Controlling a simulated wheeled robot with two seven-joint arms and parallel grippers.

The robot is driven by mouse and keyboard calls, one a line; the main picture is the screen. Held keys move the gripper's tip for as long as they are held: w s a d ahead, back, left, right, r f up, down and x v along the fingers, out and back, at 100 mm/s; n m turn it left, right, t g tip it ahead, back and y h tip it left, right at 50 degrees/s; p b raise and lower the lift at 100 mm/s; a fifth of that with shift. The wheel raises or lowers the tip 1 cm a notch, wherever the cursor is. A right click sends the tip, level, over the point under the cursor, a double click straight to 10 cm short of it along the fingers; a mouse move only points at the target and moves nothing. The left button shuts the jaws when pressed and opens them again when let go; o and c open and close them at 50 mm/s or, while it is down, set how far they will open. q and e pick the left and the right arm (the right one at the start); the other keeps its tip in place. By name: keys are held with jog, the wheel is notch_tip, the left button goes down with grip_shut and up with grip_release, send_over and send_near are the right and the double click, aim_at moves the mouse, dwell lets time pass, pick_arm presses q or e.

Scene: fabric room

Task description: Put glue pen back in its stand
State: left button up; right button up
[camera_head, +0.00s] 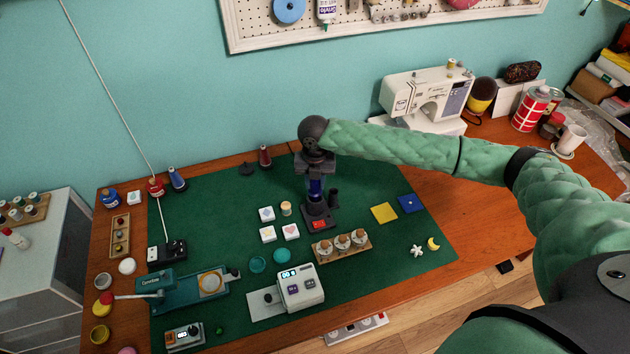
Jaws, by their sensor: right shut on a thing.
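My right gripper (315,178) comes down from above near the middle of the green mat and is shut on the glue pen (316,189). The pen is dark blue, small in the picture and roughly upright. Its lower end is close above or at the dark stand (319,224), which has a red part on its front. I cannot tell whether the pen touches the stand or sits inside it. A short dark post (333,197) rises at the stand's right side. My left gripper is out of view.
The green mat (380,260) is partly clear.

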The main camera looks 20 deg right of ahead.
jog(key=shift+f, duration=0.7)
jog(key=shift+f+b, duration=0.3)
jog(key=shift+f, duration=0.15)
jog(key=o, duration=1)
jog(key=shift+r+b, duration=0.3)
notch_tip(320, 180, up, 2)
jog(key=shift+w+r+b, duration=0.1)
jog(key=shift+r+b, duration=0.15)
jog(key=shift+b, duration=0.35)
notch_tip(320, 180, up, 3)
jog(key=shift+r+b, duration=0.2)
jog(key=shift+b, duration=0.35)
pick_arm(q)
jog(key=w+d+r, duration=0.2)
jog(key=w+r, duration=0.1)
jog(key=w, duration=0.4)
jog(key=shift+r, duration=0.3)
pick_arm(e)
jog(key=shift+r, duration=0.6)
